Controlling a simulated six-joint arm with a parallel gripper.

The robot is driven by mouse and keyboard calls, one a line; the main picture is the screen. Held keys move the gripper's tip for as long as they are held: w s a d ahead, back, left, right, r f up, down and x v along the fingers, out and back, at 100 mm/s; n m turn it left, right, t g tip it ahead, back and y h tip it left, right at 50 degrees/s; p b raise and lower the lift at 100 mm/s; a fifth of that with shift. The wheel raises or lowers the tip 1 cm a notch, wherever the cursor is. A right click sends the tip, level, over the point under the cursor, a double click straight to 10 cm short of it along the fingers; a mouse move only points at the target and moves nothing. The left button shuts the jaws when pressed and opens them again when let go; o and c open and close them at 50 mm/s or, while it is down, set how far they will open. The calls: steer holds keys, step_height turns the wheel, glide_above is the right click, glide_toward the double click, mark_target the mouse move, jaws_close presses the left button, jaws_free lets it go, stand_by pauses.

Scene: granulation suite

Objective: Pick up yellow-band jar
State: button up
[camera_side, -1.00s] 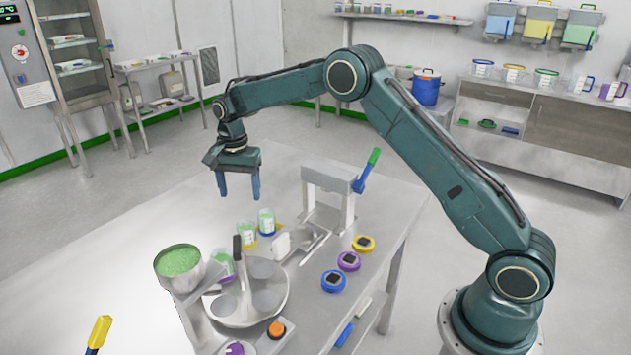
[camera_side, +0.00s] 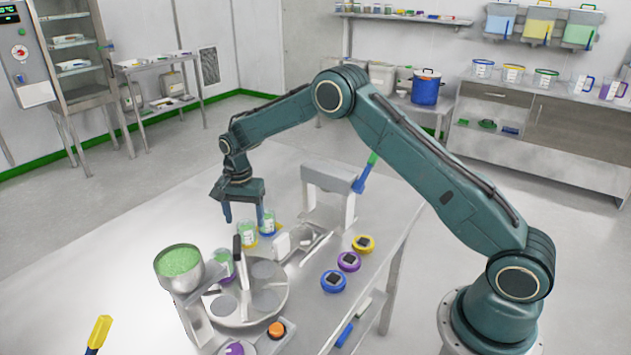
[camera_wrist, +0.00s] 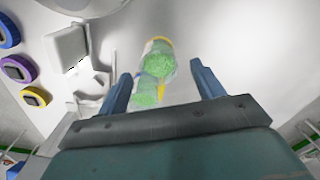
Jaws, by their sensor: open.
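The yellow-band jar (camera_side: 247,235) stands upright on the table, clear with green contents. A blue-band jar (camera_side: 267,224) stands close beside it, to the right and behind. My gripper (camera_side: 244,216) is open and empty, pointing down just above and behind the jars. In the side view its right finger overlaps the blue-band jar; I cannot tell whether they touch. In the wrist view the yellow-band jar (camera_wrist: 157,66) shows ahead of the space between the open fingers (camera_wrist: 160,76), with the other jar (camera_wrist: 146,97) nearer the palm. The lower part of the jars is partly hidden.
A round turntable (camera_side: 245,310) with an upright handle and a bowl of green granules (camera_side: 179,265) stand in front. A press-like stand (camera_side: 330,180) is to the right. The table's left part is clear.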

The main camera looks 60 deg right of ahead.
mark_target(246, 227)
steer(key=shift+s+f, duration=0.15)
steer(key=shift+f, duration=1.75)
steer(key=c, duration=1.1)
